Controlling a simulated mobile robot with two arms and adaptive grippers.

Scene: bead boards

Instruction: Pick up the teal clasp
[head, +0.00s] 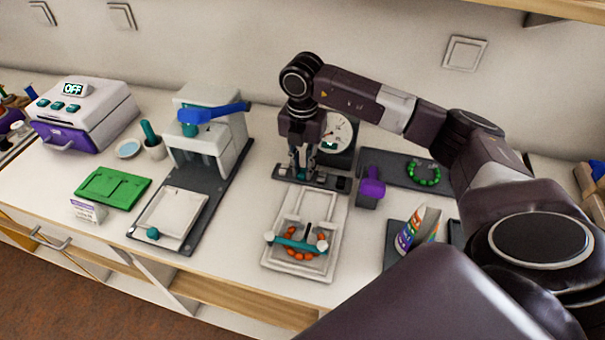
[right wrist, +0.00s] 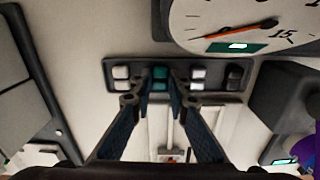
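The teal clasp (right wrist: 160,77) sits in a dark strip holder (right wrist: 112,72) between white clasps on either side. A dark clasp (right wrist: 235,77) is at the right end of the strip. My right gripper (right wrist: 160,84) points down over the strip, with its two fingertips apart on either side of the teal clasp. I cannot tell whether they touch it. In the head view my right gripper (head: 302,174) hides most of the teal clasp, and the strip (head: 330,183) shows to its right. My left gripper is not in view.
A dial scale (head: 337,133) stands close behind the gripper. In front is a white board (head: 293,270) with orange beads and a teal bar. A purple-topped device (head: 372,187) and a dark tray (head: 398,180) with a green bead ring are to the right. A press (head: 207,140) stands left.

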